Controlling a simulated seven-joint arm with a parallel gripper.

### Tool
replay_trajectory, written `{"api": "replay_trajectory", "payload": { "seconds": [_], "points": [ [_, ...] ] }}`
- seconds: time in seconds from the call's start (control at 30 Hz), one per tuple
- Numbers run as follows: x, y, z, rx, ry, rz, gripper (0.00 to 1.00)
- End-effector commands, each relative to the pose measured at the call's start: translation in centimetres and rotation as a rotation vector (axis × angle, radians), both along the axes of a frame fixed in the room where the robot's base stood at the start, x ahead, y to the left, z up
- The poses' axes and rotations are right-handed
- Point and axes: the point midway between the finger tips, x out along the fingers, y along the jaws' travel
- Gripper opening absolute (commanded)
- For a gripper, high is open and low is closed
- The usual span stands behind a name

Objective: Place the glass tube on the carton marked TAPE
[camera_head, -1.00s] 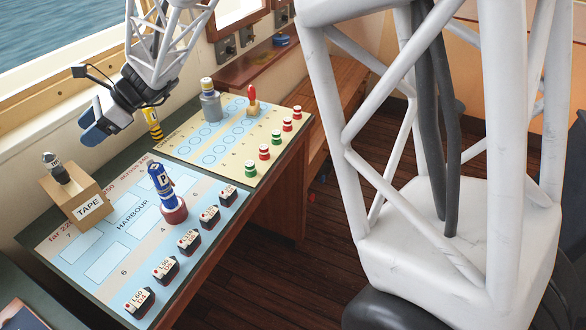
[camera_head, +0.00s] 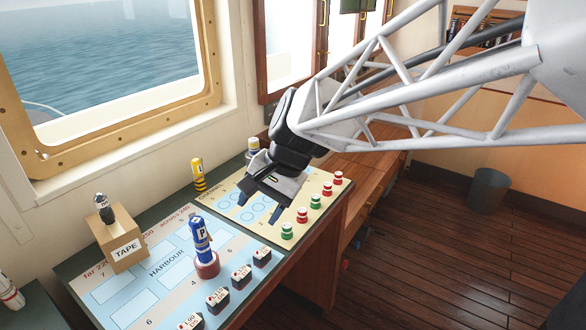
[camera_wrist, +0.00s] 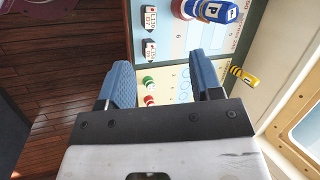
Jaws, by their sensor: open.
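The brown carton marked TAPE (camera_head: 127,251) stands on the chart table at the left in the head view. A small dark cylinder with a pale label and a shiny top (camera_head: 104,208), which looks like the glass tube, stands on top of the carton. My gripper (camera_head: 262,200) is open and empty above the yellow chart, well to the right of the carton. In the wrist view my gripper's blue fingers (camera_wrist: 163,80) are apart with nothing held between them. The carton and tube do not show in the wrist view.
A blue P-marked piece (camera_head: 201,245) stands on a red base beside the carton. A yellow-black striped post (camera_head: 198,175) is near the wall. Several black-and-white blocks (camera_head: 241,276) and red and green pieces (camera_head: 302,214) line the table's front edge. A bin (camera_head: 487,190) stands on the floor.

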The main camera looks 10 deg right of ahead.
Motion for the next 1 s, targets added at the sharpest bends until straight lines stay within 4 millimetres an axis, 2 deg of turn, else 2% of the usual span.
{"api": "replay_trajectory", "payload": {
  "seconds": [0.03, 0.2, 0.53, 0.73, 1.0],
  "points": [
    [-1.1, -1.3, 0.0, -0.033, -0.033, 0.024, 0.59],
    [-4.6, -5.4, -0.4, -0.157, -0.129, 0.128, 0.59],
    [-10.9, -12.1, -1.7, -0.402, -0.268, 0.326, 0.59],
    [-13.1, -14.3, -2.1, -0.496, -0.306, 0.403, 0.59],
    [-13.7, -14.8, -2.3, -0.523, -0.314, 0.428, 0.59]
  ]
}}
